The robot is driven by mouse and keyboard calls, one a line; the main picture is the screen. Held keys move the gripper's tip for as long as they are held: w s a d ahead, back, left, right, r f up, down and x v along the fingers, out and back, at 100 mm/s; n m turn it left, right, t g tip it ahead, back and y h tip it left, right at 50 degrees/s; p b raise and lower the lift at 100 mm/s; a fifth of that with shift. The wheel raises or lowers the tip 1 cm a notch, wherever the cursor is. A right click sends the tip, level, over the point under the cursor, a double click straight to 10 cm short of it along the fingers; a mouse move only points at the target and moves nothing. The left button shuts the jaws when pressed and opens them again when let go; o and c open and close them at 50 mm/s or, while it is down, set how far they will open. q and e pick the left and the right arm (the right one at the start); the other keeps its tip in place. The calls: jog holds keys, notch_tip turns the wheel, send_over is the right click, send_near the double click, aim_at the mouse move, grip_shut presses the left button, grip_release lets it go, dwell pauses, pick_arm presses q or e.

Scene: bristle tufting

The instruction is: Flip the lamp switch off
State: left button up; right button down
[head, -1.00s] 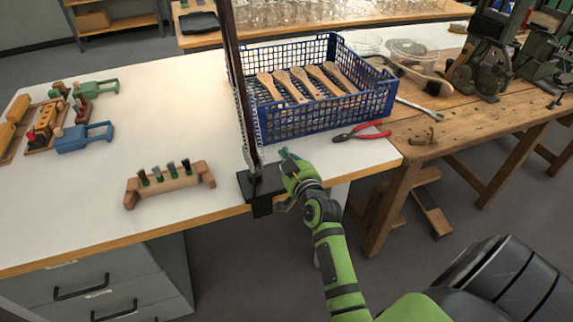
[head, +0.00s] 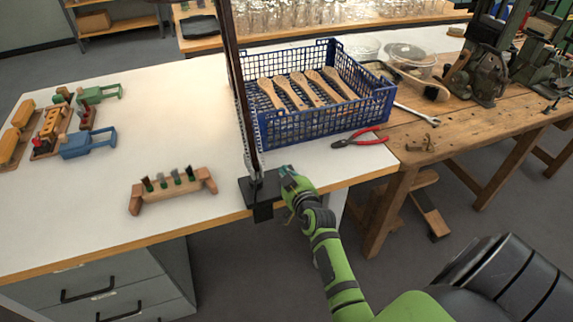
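The lamp's dark upright post (head: 240,95) rises from a black clamp base (head: 262,190) at the front edge of the white table. The lamp head is above the picture. I cannot make out the switch. My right gripper (head: 286,171) is just right of the base, near the table edge, with its teal fingertips pointing up and left. A small gap seems to separate it from the base, but contact is hard to judge. The fingers are too small to show whether they are open or shut. My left gripper is not in view.
A blue crate (head: 320,128) with wooden brush handles stands behind the base, with red-handled pliers (head: 358,138) to its right. A wooden rack (head: 172,190) with tufts is at left. Toy-like wooden pieces lie farther left. A wooden workbench (head: 440,140) adjoins on the right.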

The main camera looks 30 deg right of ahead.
jog(key=shift+r, duration=0.1)
jog(key=r+p, duration=0.4)
jog(key=shift+w+d+r, duration=0.1)
jog(key=shift+w+r, duration=0.25)
jog(key=shift+r, duration=0.05)
jog(key=shift+s+a+f, duration=0.15)
jog(key=shift+s, duration=0.35)
jog(key=shift+s+a+f, duration=0.1)
jog(key=shift+s, duration=0.4)
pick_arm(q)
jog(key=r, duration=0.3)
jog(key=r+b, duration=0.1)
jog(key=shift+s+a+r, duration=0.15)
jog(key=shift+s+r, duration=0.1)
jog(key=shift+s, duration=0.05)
pick_arm(e)
jog(key=r+v, duration=0.1)
jog(key=v, duration=0.7)
jog(key=shift+w+r, duration=0.1)
jog(key=shift+w, duration=0.05)
